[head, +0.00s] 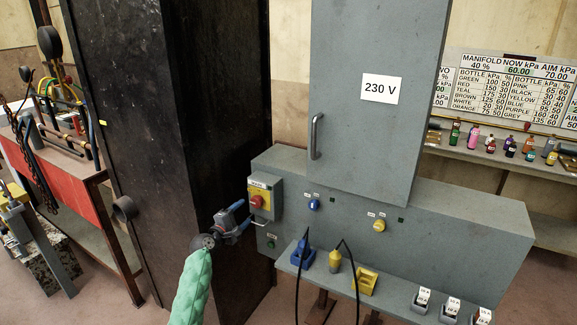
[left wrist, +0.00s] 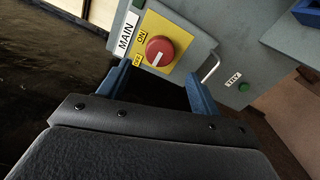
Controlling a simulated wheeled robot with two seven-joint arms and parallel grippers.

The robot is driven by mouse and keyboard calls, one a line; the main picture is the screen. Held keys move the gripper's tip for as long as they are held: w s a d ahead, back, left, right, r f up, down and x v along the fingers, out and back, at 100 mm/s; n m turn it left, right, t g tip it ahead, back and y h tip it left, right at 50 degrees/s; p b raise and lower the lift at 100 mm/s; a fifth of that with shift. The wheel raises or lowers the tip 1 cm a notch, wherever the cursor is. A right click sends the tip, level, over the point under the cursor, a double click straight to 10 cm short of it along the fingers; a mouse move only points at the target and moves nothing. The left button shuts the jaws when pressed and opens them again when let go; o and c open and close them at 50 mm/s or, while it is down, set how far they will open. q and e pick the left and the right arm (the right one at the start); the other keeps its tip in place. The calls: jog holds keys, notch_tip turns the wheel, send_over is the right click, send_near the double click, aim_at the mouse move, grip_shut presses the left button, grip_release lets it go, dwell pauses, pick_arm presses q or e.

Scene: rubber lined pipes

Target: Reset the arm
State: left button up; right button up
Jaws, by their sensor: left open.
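My left arm (head: 192,290), in a green sleeve, reaches up from the bottom of the head view. My left gripper (head: 243,218) has blue fingers and is open, with nothing between them. It is just left of and below the yellow MAIN switch with a red knob (head: 257,202) on the grey cabinet. In the left wrist view the open fingers (left wrist: 160,82) point toward the red knob (left wrist: 160,51), which lies beyond them. ON and OFF labels sit at its left. A thin bent metal lever (left wrist: 211,68) shows by the right fingertip. My right gripper is not in view.
A tall black cabinet (head: 225,100) stands close on the left. The grey 230 V cabinet door (head: 370,130) has a handle. Blue (head: 302,254) and yellow (head: 364,281) plug boxes with black cables sit on the lower ledge. A shelf of bottles (head: 490,146) is at right.

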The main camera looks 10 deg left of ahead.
pick_arm(q)
jog(key=s+d+f+m+g+y, duration=0.2)
jog(key=s+d+f+m+g, duration=0.15)
jog(key=s+f+m, duration=0.45)
jog(key=s+d+f+m+g+y, duration=0.25)
jog(key=s+f+m+g, duration=0.35)
jog(key=m, duration=0.4)
jog(key=s+d+f+g, duration=0.2)
jog(key=s+f, duration=0.6)
jog(key=s, duration=0.6)
jog(key=s+d+f+g, duration=0.2)
jog(key=s+f, duration=0.7)
jog(key=s, duration=0.6)
jog(key=s+d+f+m+g, duration=0.1)
jog(key=s+d+f, duration=0.3)
jog(key=s+f, duration=0.4)
jog(key=s+g+y, duration=0.1)
jog(key=s, duration=0.6)
jog(key=shift+d+f, duration=0.2)
jog(key=shift+f, duration=0.2)
jog(key=shift+c, duration=0.2)
